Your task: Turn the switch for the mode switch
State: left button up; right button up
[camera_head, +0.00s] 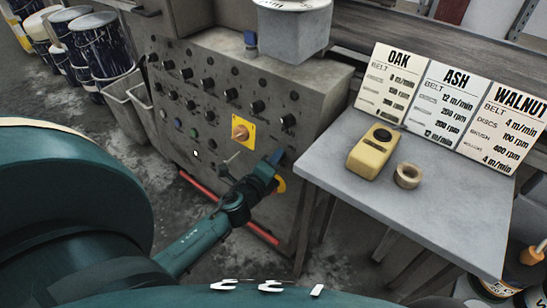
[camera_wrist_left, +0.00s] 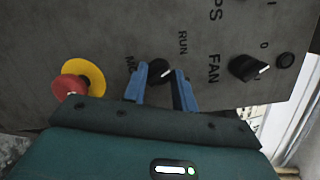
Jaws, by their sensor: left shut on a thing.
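The mode switch is a black knob (camera_wrist_left: 160,70) with a white pointer mark on the grey control panel (camera_head: 190,75). "RUN" is printed beside it, and another label starting with "M" is partly hidden by a finger. My left gripper (camera_head: 276,157) is at the lower right of the panel. In the left wrist view its two blue fingers (camera_wrist_left: 160,88) stand on either side of the knob and are shut on it. The gripper hides this knob in the head view. My right gripper is not in view.
A red stop button on a yellow ring (camera_wrist_left: 78,82) sits left of the knob and a fan knob (camera_wrist_left: 245,68) right of it. The grey table (camera_head: 440,200) right of the panel holds a yellow device (camera_head: 372,155), a tape roll (camera_head: 407,176) and OAK, ASH and WALNUT cards.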

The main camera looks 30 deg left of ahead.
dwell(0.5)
pick_arm(q)
jog(key=o, duration=1)
jog(key=shift+c, duration=0.2)
jog(key=shift+s, duration=0.2)
jog(key=v, duration=1.2)
jog(key=shift+s+b, duration=0.35)
jog(key=shift+s, duration=0.05)
jog(key=shift+r, duration=0.1)
